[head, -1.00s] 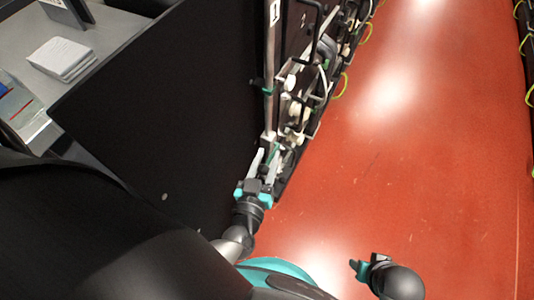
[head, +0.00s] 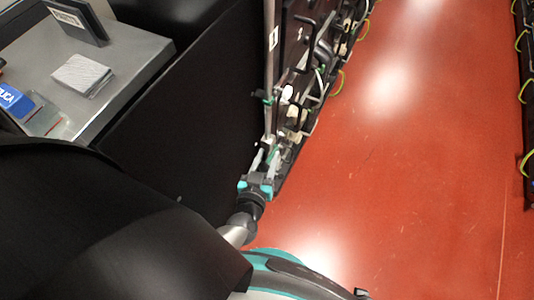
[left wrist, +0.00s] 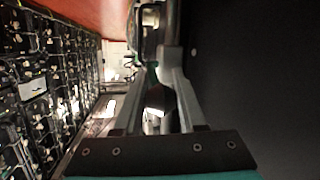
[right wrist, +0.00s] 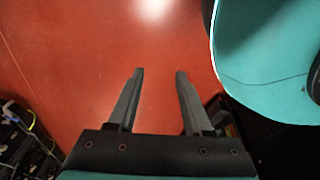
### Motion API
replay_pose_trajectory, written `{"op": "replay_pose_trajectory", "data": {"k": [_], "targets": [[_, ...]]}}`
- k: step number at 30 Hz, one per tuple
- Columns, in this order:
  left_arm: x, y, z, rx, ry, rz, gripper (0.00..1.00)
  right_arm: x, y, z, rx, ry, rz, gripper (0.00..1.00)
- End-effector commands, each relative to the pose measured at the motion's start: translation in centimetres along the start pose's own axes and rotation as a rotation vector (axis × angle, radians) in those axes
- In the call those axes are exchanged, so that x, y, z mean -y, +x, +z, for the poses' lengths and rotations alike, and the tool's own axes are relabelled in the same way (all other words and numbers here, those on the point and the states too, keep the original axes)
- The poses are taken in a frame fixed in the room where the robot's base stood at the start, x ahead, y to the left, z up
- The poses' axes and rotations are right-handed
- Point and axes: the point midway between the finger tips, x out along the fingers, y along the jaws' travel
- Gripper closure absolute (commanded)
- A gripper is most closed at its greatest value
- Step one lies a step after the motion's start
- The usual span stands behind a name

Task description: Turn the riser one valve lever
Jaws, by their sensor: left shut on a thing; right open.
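The riser one pipe (head: 270,75) stands upright at the end of the rack, with a white label marked 1. My left gripper (head: 267,150) is at the lower end of this pipe. In the left wrist view its fingers (left wrist: 161,55) are closed in around a thin green piece (left wrist: 152,73), which looks like the valve lever. The fingers and the dark parts around them hide most of the lever and valve.
A black panel (head: 200,120) stands close left of the pipe. A grey desk (head: 135,75) with a stack of paper is beyond it. Racks of batteries (left wrist: 35,90) line the aisle. The red floor (head: 410,170) to the right is clear.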

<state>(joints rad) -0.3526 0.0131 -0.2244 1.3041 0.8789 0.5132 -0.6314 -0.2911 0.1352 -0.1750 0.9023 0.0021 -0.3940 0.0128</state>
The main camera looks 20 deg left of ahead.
Motion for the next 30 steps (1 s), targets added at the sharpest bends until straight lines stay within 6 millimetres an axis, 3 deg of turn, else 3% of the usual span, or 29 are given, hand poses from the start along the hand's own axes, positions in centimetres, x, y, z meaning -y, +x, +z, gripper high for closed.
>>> {"op": "replay_pose_trajectory", "data": {"k": [8,30], "targets": [[0.3,0.0,-0.6,0.045,0.007,-0.019,1.0,-1.9,-0.5,4.1,0.011,-0.004,0.021,0.5],[0.0,0.1,-1.5,0.187,0.036,-0.046,1.0,2.3,-6.2,6.5,0.076,-0.009,-0.038,0.5]]}}
